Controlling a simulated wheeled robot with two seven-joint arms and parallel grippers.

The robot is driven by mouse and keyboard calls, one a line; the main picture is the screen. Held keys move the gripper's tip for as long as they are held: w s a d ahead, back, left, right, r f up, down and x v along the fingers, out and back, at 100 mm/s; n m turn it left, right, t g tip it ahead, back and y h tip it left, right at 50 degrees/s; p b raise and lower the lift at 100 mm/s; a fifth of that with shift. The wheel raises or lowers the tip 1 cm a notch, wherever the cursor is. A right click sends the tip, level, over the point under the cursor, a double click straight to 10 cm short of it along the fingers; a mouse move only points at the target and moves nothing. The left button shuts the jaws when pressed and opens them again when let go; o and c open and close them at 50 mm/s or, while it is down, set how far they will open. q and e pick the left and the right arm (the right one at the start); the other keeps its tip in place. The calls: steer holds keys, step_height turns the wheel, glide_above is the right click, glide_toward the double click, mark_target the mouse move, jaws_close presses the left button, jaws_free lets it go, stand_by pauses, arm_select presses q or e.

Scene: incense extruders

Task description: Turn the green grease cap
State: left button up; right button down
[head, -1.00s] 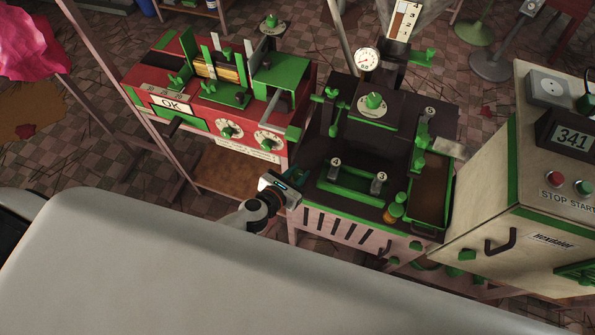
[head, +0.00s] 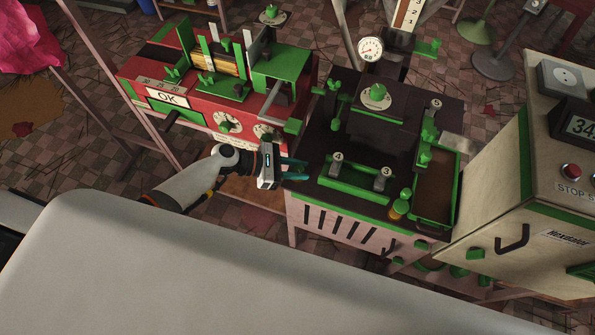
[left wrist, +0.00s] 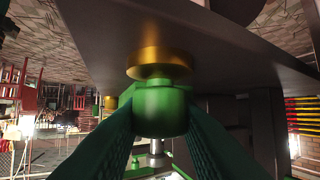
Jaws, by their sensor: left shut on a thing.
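My left gripper (head: 295,169) reaches in from the left to the left edge of the dark-topped machine (head: 360,150). In the left wrist view its two green fingers (left wrist: 160,125) are shut on the green grease cap (left wrist: 160,108), one on each side. The cap is a short green cylinder hanging below a brass collar (left wrist: 158,63) under a dark plate (left wrist: 215,45). In the head view I cannot make out this cap. My right gripper is not in view.
A red machine with an OK sign (head: 168,98) stands left of the dark one. A beige cabinet with a number display (head: 500,190) stands on the right. Green rails, knobs and a tray (head: 436,190) crowd the dark top. A metal post (left wrist: 155,148) stands below the cap.

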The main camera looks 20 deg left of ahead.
arm_select(q)
steer(key=shift+m+g+h+b, duration=0.3)
steer(key=shift+m+g+b, duration=0.3)
steer(key=shift+m+g, duration=0.3)
steer(key=o, duration=1)
steer(key=b+v, duration=0.1)
steer(key=v, duration=1.1)
